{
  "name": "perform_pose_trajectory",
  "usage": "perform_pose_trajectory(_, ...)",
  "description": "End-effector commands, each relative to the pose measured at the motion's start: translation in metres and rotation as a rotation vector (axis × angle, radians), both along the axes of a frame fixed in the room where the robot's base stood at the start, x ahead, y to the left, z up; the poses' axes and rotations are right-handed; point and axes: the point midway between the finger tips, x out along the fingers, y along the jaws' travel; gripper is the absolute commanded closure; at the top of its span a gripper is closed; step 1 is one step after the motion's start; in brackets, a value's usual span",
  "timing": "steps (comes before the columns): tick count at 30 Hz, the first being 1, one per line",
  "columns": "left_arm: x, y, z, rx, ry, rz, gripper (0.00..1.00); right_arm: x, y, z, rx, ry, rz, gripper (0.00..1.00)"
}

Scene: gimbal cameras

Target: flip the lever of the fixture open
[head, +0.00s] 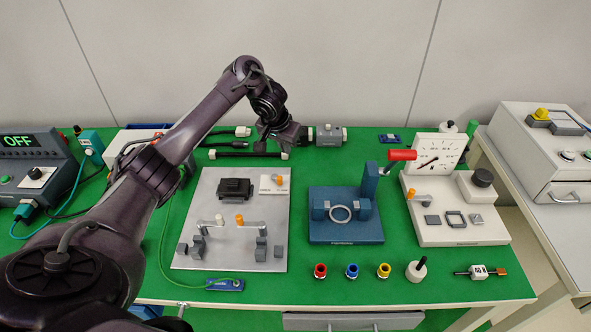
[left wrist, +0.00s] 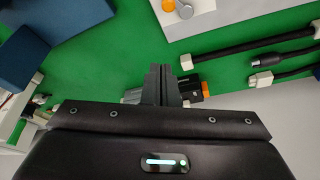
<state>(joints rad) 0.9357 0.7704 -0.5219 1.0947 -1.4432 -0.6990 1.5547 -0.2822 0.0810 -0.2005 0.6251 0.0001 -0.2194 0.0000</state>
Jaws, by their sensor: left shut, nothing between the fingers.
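The blue fixture (head: 345,231) stands right of the middle of the green table in the head view, with a ring on its front. A blue upright (head: 369,184) rises at its right side. The lever's red handle (head: 402,155) sticks out to the right near the upright's top. My left gripper (head: 300,136) is behind and left of the fixture, apart from it. In the left wrist view its fingers (left wrist: 164,80) are shut and empty. Blue parts of the fixture (left wrist: 68,28) show at that view's upper left; the red handle does not show there. My right gripper is out of view.
A grey block (head: 331,134) lies close to my left gripper. Dark cables (head: 232,143) lie left of it. A grey plate (head: 210,255) with small levers is left of the fixture. A white panel with a dial (head: 434,153) stands close right of the red handle.

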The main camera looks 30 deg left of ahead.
Motion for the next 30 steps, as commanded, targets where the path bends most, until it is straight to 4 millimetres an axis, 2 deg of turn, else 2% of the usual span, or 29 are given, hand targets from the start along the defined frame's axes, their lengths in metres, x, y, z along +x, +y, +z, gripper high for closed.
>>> perform_pose_trajectory(1, 0.000, 0.004, -0.004, -0.003, 0.002, 0.011, 1.00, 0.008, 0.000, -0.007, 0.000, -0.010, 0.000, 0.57)
perform_pose_trajectory(3, -0.001, 0.007, -0.003, -0.007, 0.004, 0.020, 1.00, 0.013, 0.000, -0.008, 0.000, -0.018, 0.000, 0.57)
perform_pose_trajectory(5, -0.001, 0.008, -0.003, -0.009, 0.006, 0.024, 1.00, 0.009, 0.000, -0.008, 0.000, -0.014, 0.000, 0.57)
perform_pose_trajectory(10, -0.002, 0.007, -0.002, -0.009, 0.007, 0.022, 1.00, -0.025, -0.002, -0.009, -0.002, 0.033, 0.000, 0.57)
perform_pose_trajectory(14, -0.001, 0.007, -0.003, -0.009, 0.007, 0.022, 1.00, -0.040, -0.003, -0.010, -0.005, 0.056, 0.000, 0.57)
perform_pose_trajectory(17, 0.000, 0.006, -0.009, -0.010, 0.007, 0.021, 1.00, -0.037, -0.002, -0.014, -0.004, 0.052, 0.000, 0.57)
perform_pose_trajectory(22, 0.007, 0.006, -0.034, -0.012, 0.009, 0.023, 1.00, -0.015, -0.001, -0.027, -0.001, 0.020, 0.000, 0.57)
perform_pose_trajectory(24, 0.011, 0.007, -0.044, -0.011, 0.011, 0.022, 1.00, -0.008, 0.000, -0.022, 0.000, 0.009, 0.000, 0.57)
perform_pose_trajectory(30, 0.022, 0.009, -0.077, -0.009, 0.009, 0.022, 1.00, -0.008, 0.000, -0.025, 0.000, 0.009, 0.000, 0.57)
